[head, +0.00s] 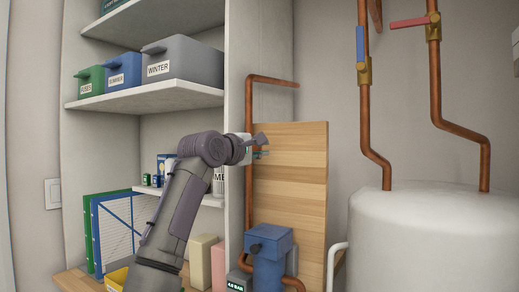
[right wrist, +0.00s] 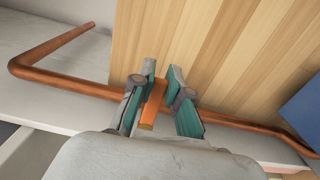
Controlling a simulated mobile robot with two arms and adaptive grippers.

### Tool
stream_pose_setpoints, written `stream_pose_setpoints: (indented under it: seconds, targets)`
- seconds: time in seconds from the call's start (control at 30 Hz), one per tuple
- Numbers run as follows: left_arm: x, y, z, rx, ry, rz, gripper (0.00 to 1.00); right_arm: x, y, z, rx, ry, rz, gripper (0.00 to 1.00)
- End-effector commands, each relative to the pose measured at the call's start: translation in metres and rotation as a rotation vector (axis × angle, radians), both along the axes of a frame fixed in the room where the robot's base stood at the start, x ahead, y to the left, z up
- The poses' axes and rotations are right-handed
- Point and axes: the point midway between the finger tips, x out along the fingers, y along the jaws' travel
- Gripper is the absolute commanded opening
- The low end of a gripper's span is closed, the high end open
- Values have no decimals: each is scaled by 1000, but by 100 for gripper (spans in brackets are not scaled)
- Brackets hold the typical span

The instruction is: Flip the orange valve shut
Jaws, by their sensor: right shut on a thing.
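The orange valve handle (right wrist: 153,104) shows in the right wrist view between the teal pads of my right gripper (right wrist: 158,100), which is shut on it. The handle looks set across the copper pipe (right wrist: 70,80) there; the valve body is hidden by the fingers. In the head view my right gripper (head: 260,147) is at the vertical copper pipe (head: 249,195), by the left edge of the wooden board; the orange handle cannot be made out there. My left gripper is not in view.
A wooden board (head: 295,180) stands just behind the gripper. A blue pump (head: 268,255) is below. Shelves with bins (head: 180,62) are at left. A white tank (head: 435,240) is at right, under a blue handle (head: 360,44) and a red handle (head: 408,23).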

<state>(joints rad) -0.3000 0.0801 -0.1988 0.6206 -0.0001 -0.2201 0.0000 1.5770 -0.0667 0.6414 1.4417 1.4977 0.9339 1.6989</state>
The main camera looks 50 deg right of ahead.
Motion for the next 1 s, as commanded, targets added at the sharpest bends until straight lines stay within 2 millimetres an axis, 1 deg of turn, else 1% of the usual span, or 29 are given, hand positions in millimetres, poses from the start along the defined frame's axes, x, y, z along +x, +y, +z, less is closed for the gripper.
stream_pose_setpoints:
  seconds: [0.2,0.57,0.6,0.63,0.9,1.0]
  targets:
    - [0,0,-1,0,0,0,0,0,0,0,0,-31,2,0]
    - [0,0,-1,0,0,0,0,0,0,0,0,-33,2,0]
    - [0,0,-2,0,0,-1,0,0,0,0,0,-33,2,22]
    - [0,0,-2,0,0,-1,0,0,0,-1,0,-32,2,27]
    - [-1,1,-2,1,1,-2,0,0,0,-1,1,-29,1,27]
    - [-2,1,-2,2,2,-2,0,0,5,-1,0,-29,2,27]
